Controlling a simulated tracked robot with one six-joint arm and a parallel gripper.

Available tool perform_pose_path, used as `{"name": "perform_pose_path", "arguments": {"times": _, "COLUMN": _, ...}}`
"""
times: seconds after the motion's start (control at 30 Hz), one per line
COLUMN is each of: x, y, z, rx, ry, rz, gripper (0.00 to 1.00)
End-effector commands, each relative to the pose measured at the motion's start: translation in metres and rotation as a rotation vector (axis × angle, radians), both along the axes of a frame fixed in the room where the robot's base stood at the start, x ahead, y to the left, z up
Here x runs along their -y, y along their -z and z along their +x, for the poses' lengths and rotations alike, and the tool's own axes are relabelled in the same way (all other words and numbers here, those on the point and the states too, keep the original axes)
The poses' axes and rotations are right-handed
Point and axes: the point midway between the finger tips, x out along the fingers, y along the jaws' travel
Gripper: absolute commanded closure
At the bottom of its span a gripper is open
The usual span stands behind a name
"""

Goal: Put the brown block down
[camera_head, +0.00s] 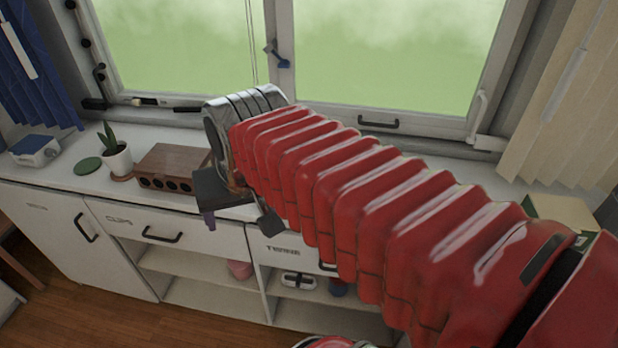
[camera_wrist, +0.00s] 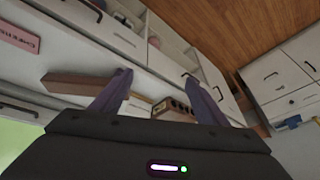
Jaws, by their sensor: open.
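The brown block (camera_head: 172,168) sits on the white counter (camera_head: 150,205) in the head view, a box with dark round holes along its front. My gripper (camera_head: 238,218) is at its right in that view, fingers pointing down over the counter's front edge, and partly overlaps its right end. In the wrist view the fingers (camera_wrist: 155,80) stand well apart, with nothing clamped between them. A brown face with round holes (camera_wrist: 174,108) shows beyond and between them. A long brown piece (camera_wrist: 75,83) passes behind one finger; I cannot tell whether it is part of the block.
A potted plant (camera_head: 117,157), a green disc (camera_head: 88,165) and a blue-white box (camera_head: 36,150) stand on the counter left of the block. The window (camera_head: 180,50) is behind. Open shelves (camera_head: 200,265) with small items lie below. My red arm hides much of the right side.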

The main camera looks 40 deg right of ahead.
Motion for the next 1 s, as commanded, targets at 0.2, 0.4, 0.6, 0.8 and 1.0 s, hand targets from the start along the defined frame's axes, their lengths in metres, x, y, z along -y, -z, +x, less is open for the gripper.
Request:
{"name": "perform_pose_path", "arguments": {"times": 0.2, "x": 0.044, "y": -0.013, "z": 0.036, "rx": -0.057, "ry": 0.294, "rz": 0.091, "gripper": 0.27}}
{"name": "perform_pose_path", "arguments": {"times": 0.4, "x": 0.089, "y": -0.019, "z": 0.065, "rx": -0.101, "ry": 0.563, "rz": 0.168, "gripper": 0.27}}
{"name": "perform_pose_path", "arguments": {"times": 0.6, "x": 0.142, "y": -0.017, "z": 0.089, "rx": -0.139, "ry": 0.833, "rz": 0.241, "gripper": 0.27}}
{"name": "perform_pose_path", "arguments": {"times": 0.8, "x": 0.2, "y": -0.008, "z": 0.106, "rx": -0.173, "ry": 1.106, "rz": 0.309, "gripper": 0.27}}
{"name": "perform_pose_path", "arguments": {"times": 1.0, "x": 0.25, "y": 0.003, "z": 0.113, "rx": -0.199, "ry": 1.337, "rz": 0.364, "gripper": 0.27}}
